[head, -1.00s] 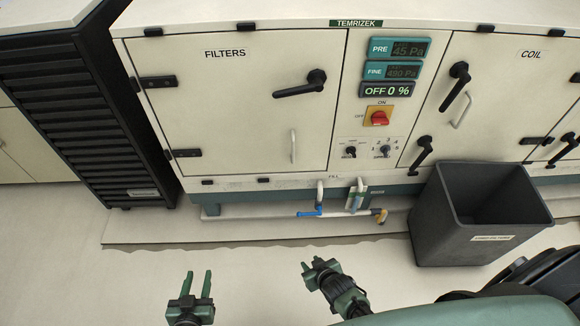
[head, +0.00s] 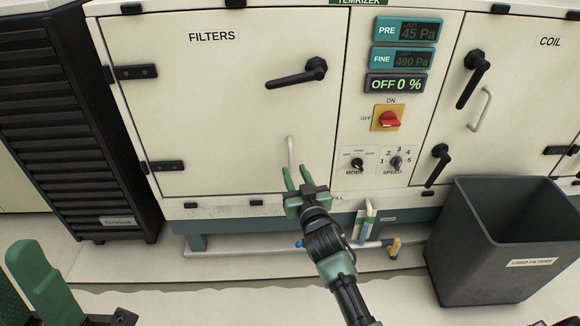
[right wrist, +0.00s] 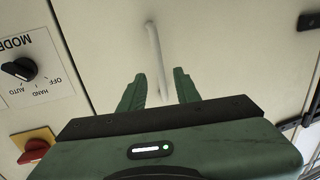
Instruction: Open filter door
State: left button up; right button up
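The filter door (head: 215,110) is a cream panel marked FILTERS, closed flush in the cabinet front, with hinges on its left side. Its black lever handle (head: 297,76) sits at the upper right, slanting down to the left. A pale vertical pull handle (head: 290,153) is below it, and it also shows in the right wrist view (right wrist: 155,50). My right gripper (head: 298,178) is open just below the pull handle; in the right wrist view its green fingers (right wrist: 159,85) stand on either side of the handle's line, with contact unclear. My left gripper (head: 75,290) is at the lower left, apart from the door, fingers spread.
A grey used-filters bin (head: 500,245) stands on the right. A dark louvred unit (head: 80,130) stands left of the door. The control panel has a red switch (head: 388,119). Pipes with a blue valve run low beneath the door. Floor in front is clear.

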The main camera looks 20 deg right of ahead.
aim_at(290, 163)
jog(key=w, duration=0.2)
jog(key=w+b, duration=0.1)
jog(key=w, duration=0.1)
jog(key=shift+w+d+f, duration=0.1)
jog(key=shift+d+f, duration=0.05)
jog(key=shift+w+b, duration=0.4)
jog(key=shift+w, duration=0.35)
grip_shut()
dwell(0.6)
